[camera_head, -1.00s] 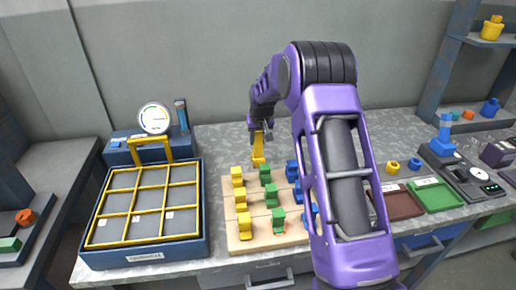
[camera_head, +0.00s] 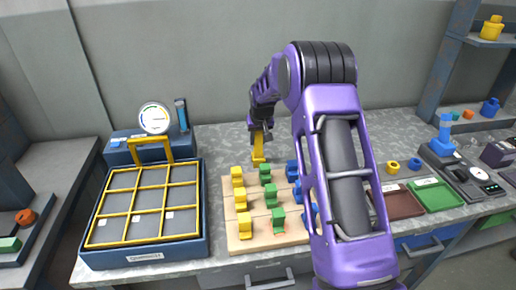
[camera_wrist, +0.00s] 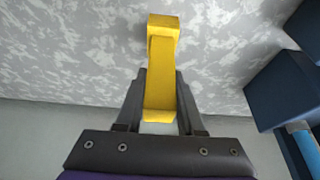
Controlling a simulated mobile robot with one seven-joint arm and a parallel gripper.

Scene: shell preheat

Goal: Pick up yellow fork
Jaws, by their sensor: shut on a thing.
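The yellow fork (camera_head: 258,150) hangs below my gripper (camera_head: 261,131) in the head view, just behind the wooden board. My gripper is shut on it. In the wrist view the fork (camera_wrist: 161,60) stands out between the two dark fingers of my gripper (camera_wrist: 160,105), with the speckled worktop behind it. Its held end lies between the fingers. In the head view its lower end is close to the worktop; I cannot tell whether it touches.
A wooden board (camera_head: 285,238) holds several yellow, green and blue pieces in front of my gripper. A blue box with a yellow grid (camera_head: 140,213) stands left. A brown tray (camera_head: 400,203) and a green tray (camera_head: 434,196) lie right. The worktop (camera_head: 213,146) behind the board is mostly clear.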

